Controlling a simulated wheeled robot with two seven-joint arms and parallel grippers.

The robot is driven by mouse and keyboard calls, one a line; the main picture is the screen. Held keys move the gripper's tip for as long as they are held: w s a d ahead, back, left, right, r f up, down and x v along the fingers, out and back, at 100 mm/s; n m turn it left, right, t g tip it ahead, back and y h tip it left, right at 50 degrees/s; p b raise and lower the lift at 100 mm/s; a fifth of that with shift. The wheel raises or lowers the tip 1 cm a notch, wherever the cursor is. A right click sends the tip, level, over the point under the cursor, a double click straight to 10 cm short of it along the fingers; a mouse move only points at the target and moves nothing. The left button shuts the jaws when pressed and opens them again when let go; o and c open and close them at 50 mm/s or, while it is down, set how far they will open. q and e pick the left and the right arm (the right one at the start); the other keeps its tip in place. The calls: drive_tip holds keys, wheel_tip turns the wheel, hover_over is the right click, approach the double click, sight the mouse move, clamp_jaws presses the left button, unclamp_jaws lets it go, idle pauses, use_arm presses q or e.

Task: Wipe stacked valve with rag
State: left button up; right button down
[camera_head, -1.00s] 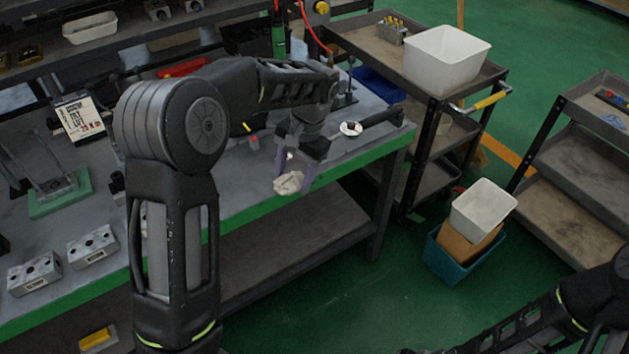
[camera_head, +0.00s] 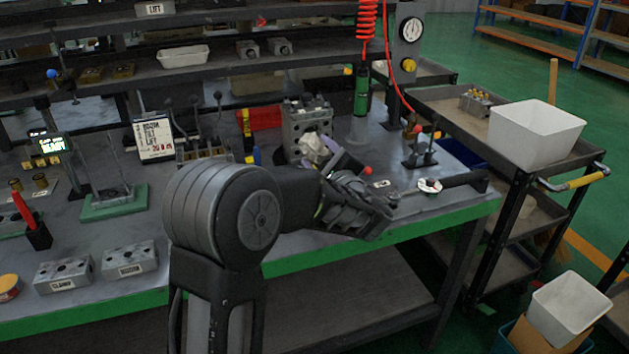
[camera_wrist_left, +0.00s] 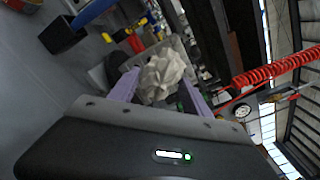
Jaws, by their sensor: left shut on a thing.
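The stacked valve (camera_head: 303,116), a grey metal block stack, stands on the workbench near the back edge in the head view. My left gripper (camera_head: 330,156) is shut on a crumpled off-white rag (camera_head: 314,147). The rag is at the front face of the valve and covers part of it; I cannot tell for sure whether they touch. In the left wrist view the rag (camera_wrist_left: 161,78) sits between the purple fingers (camera_wrist_left: 158,92) and hides most of what lies behind it. My right gripper is out of view.
Two loose valve blocks labelled CLAMP (camera_head: 64,274) and BOOM (camera_head: 129,261) lie at the front left of the green-edged bench (camera_head: 215,283). A red coiled hose (camera_head: 367,20) hangs behind. A cart (camera_head: 545,174) stands to the right.

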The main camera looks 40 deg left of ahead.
sight(320, 130)
use_arm(q)
drive_tip(key=shift+w+d+r, duration=0.1)
drive_tip(key=shift+w+r, duration=0.05)
drive_tip(key=shift+w, duration=0.05)
idle(0.3)
drive_tip(key=shift+p+x, duration=0.6)
drive_tip(key=shift+x, duration=2.35)
drive_tip(key=shift+b+x, duration=0.3)
drive_tip(key=shift+x, duration=0.55)
drive_tip(key=shift+d, duration=0.1)
drive_tip(key=shift+w+d, duration=0.55)
drive_tip(key=shift+w, duration=0.25)
drive_tip(key=shift+w+d, duration=0.6)
drive_tip(key=shift+w, duration=0.2)
